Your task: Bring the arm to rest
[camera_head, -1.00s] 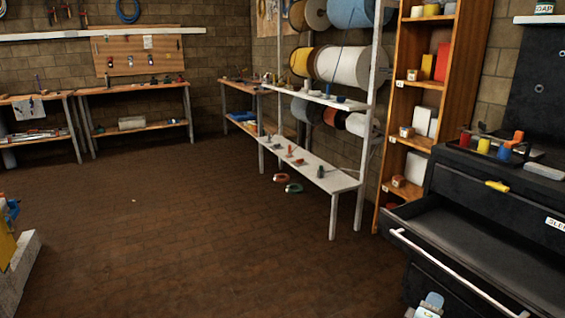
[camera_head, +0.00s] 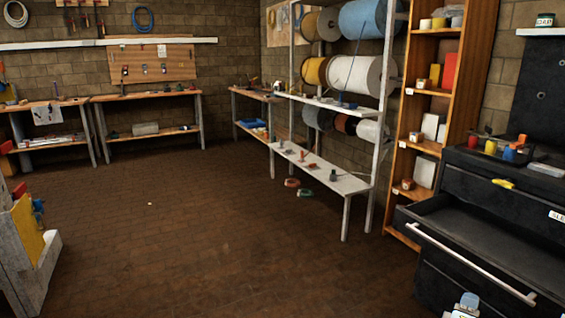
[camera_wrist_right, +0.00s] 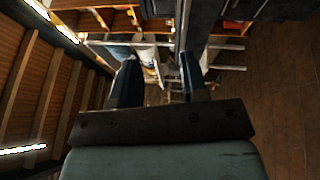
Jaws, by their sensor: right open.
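My right gripper (camera_wrist_right: 158,65) shows in the right wrist view with its two dark fingers apart and nothing between them. In that view the fingers point toward shelving and the ceiling side of the room, well clear of any surface I can make out. In the head view only a small pale blue and white part of my right arm shows at the bottom edge, in front of the black drawer cabinet (camera_head: 480,268). My left gripper is out of view.
A metal rack with cable spools (camera_head: 355,75) and an orange shelf (camera_head: 478,60) stand behind. A grey stand with a yellow panel (camera_head: 27,229) is at left.

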